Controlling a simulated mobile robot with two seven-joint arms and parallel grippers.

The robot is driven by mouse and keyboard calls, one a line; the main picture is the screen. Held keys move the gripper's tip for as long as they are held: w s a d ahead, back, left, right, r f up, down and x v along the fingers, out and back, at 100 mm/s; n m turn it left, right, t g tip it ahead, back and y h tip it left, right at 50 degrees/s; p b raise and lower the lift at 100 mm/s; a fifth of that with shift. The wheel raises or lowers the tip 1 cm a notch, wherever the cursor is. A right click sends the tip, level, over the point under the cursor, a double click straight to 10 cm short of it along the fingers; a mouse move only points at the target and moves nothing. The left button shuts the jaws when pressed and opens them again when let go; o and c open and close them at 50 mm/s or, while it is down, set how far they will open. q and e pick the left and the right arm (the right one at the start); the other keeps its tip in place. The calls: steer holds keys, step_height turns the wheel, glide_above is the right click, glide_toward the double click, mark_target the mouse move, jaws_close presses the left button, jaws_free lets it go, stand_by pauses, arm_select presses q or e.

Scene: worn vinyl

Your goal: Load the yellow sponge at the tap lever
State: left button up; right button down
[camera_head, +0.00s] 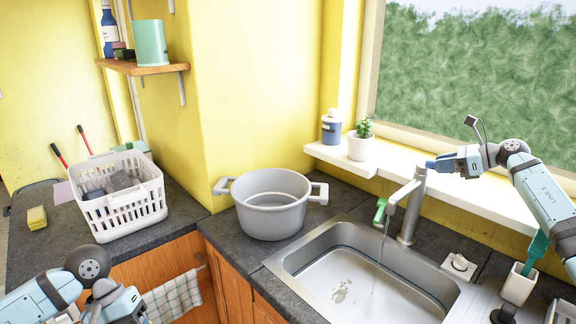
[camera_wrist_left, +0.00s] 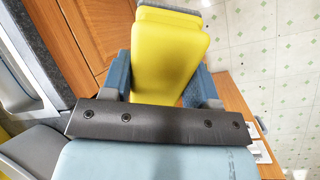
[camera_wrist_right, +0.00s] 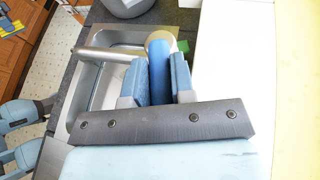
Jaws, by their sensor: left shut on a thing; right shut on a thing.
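The yellow sponge (camera_wrist_left: 165,55) is between the fingers of my left gripper (camera_wrist_left: 160,82), which is shut on it over the floor in front of the cabinets. In the head view only part of that hand shows at the bottom left edge. My right gripper (camera_head: 446,163) is shut at the top of the grey tap (camera_head: 408,210). In the right wrist view its fingers close on the blue tap lever (camera_wrist_right: 158,62). A thin stream of water falls from the spout into the sink (camera_head: 345,275).
Another yellow sponge (camera_head: 37,217) lies on the left counter beside a white basket (camera_head: 125,210). A grey pot (camera_head: 270,203) stands left of the sink. A potted plant (camera_head: 360,143) and a bottle (camera_head: 331,127) stand on the sill. A towel (camera_head: 176,298) hangs below the counter.

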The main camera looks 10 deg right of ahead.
steer(key=shift+f, duration=0.1)
steer(key=c, duration=1)
jaws_free()
steer(key=shift+o, duration=0.2)
arm_select(q)
steer(key=shift+f+b, duration=0.85)
arm_select(e)
steer(key=v, duration=1.2)
